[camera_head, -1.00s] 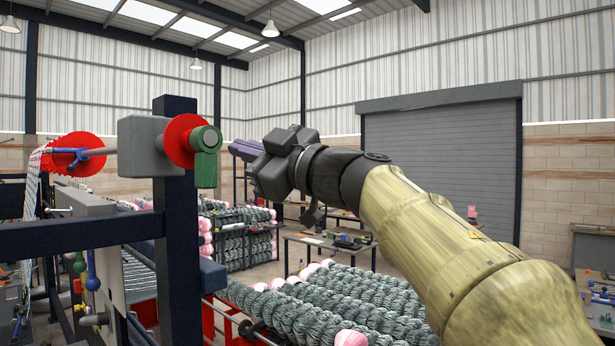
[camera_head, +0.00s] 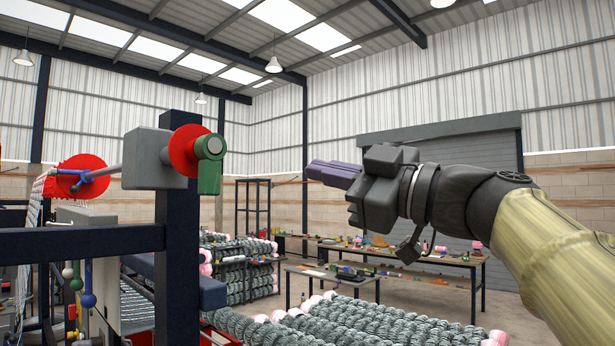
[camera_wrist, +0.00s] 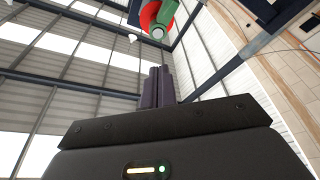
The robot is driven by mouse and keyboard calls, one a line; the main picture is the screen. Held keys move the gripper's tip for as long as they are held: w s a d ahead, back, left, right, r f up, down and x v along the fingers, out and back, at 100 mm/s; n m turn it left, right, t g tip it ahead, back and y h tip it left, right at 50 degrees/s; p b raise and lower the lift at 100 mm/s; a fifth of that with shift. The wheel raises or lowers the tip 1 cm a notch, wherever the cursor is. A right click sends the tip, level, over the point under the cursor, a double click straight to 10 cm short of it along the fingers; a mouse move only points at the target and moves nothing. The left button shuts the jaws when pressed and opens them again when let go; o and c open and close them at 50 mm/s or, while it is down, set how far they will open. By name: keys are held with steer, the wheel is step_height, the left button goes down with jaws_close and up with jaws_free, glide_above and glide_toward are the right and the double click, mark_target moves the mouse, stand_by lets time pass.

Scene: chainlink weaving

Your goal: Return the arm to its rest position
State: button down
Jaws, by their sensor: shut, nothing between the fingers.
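My gripper (camera_head: 312,173) is raised in the air at the middle right of the head view, with its purple fingers pointing left. The fingers are together and hold nothing. In the wrist view my gripper (camera_wrist: 157,72) shows its fingers closed, with the roof and walls behind. My arm comes in from the right edge of the head view. The gripper is apart from the machine post and its green handle, with a clear gap to their right.
A dark machine post (camera_head: 178,240) with a grey box, red disc and green handle (camera_head: 209,165) stands at left. Rolls of grey-green mesh with pink ends (camera_head: 350,325) lie below. Tables with small items (camera_head: 450,262) stand behind. The air around the gripper is free.

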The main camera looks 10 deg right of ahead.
steer(key=w+d+f+m+t+h+b, duration=0.1)
steer(key=w+d+f+m+t+h, duration=0.2)
steer(key=w+f+m+h, duration=0.45)
steer(key=w+d+f+m+t+h+b, duration=0.15)
steer(key=w+f+m, duration=0.25)
steer(key=w+f, duration=0.45)
step_height(320, 180, down, 21)
steer(key=d+m+g+h+b, duration=0.1)
steer(key=d+m+g+h, duration=0.1)
steer(key=m+g+h, duration=0.3)
steer(key=s+a+f+g+h+b, duration=0.1)
steer(key=s+f+g, duration=0.25)
steer(key=f, duration=0.65)
steer(key=s+f+g+h, duration=0.15)
steer(key=s+f, duration=0.25)
steer(key=f, duration=0.6)
steer(key=s+a+f+g+y, duration=0.1)
steer(key=s+f+g, duration=0.2)
steer(key=s+f, duration=0.3)
steer(key=s+a+f+g+y+b, duration=0.1)
steer(key=s+a+f+g, duration=0.1)
steer(key=s+f, duration=0.4)
steer(key=shift+s+a+f+g, duration=0.15)
steer(key=shift+s+a+g, duration=0.15)
steer(key=shift+s+g, duration=0.6)
